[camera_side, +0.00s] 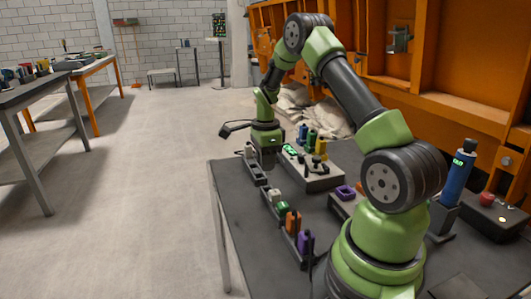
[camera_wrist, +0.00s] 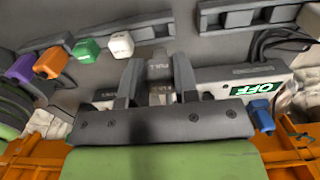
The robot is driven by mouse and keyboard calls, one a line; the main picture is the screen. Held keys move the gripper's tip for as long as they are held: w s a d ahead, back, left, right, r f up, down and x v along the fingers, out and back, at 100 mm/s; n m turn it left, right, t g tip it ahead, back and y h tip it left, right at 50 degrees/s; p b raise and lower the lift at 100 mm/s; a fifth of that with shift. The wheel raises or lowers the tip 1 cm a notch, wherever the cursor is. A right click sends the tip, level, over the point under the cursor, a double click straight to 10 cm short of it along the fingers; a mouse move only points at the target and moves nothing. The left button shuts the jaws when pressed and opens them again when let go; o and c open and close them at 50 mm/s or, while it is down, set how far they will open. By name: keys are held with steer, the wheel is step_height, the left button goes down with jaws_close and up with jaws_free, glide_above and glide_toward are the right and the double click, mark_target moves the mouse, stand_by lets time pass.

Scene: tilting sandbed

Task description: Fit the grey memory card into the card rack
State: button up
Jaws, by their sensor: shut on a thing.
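My gripper (camera_wrist: 158,72) is shut on a grey piece, taken as the grey memory card (camera_wrist: 160,71), which shows between its two dark fingers in the wrist view. The card bears lettering that reads like "PULL"; its lower end is hidden. In the side view my gripper (camera_side: 267,150) is low over the far part of the table, beside a dark slotted holder (camera_side: 261,176). Dark slotted rails also show in the wrist view, one at upper right (camera_wrist: 255,17) and one behind the fingers (camera_wrist: 120,27). I cannot tell which is the card rack.
White (camera_wrist: 121,45), green (camera_wrist: 86,50), orange (camera_wrist: 51,62) and purple (camera_wrist: 22,68) plugs stand left of the fingers. A grey box with an "OFF" display (camera_wrist: 252,90) and a blue plug (camera_wrist: 262,115) are close on the right. A purple ring (camera_side: 345,192) lies nearer my base.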

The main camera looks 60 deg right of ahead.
steer(key=shift+f, duration=2.15)
steer(key=shift+f, duration=1.3)
steer(key=o, duration=1.5)
steer(key=shift+s, duration=0.1)
steer(key=shift+r, duration=4.05)
